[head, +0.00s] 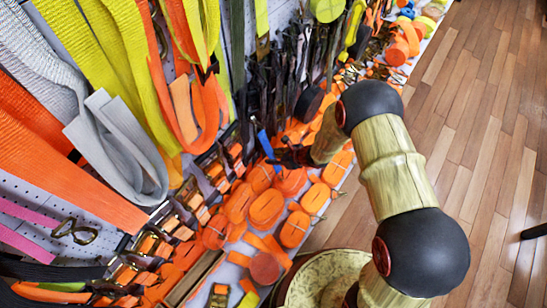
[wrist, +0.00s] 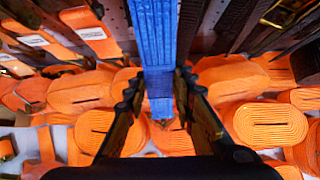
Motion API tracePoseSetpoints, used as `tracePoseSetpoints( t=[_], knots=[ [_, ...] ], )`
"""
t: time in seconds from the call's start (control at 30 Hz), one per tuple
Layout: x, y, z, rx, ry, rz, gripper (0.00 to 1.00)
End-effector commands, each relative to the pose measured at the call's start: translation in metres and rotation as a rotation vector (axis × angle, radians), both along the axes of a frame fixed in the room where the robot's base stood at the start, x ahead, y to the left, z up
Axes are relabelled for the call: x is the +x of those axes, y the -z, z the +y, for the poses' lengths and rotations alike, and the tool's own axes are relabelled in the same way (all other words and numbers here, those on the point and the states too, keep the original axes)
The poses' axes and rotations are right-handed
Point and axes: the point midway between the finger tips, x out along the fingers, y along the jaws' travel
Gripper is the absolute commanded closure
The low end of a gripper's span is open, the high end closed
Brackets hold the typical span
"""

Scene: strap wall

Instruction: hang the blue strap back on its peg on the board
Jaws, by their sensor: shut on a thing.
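The blue strap (wrist: 154,40) runs down from the top edge of the wrist view to between the fingers of my gripper (wrist: 158,92). Its lower end shows between the fingers, and its top is out of that view. In the head view only a short blue piece of the strap (head: 265,144) shows beside my gripper (head: 283,157). My gripper is shut on the strap, close in front of the board and above orange rolls. The perforated grey board (head: 25,192) stands at the left, mostly covered by hanging straps. I cannot make out the blue strap's peg.
Yellow, orange and grey straps (head: 117,140) hang at the left, dark straps (head: 290,65) further along. Orange strap rolls (head: 267,208) crowd the shelf below my gripper, with buckled straps along the board's foot. The wooden floor (head: 470,110) at the right is mostly clear.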

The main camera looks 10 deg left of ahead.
Motion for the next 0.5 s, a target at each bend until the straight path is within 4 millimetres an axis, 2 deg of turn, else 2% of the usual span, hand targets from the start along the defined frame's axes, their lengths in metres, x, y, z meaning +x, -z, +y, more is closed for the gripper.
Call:
tracePoseSetpoints(
  t=[0.03, 0.07, 0.4, 0.5],
  knots=[
    [0.0004, -0.0005, 0.0004, 0.001, -0.001, -0.001, 1.00],
    [0.0004, -0.0005, 0.0004, 0.001, -0.001, -0.001, 0.74],
    [0.0001, -0.0002, 0.0002, 0.001, -0.001, -0.001, 0.54],
    [0.0001, -0.0001, 0.0001, 0.000, 0.000, 0.000, 0.53]
  ],
)
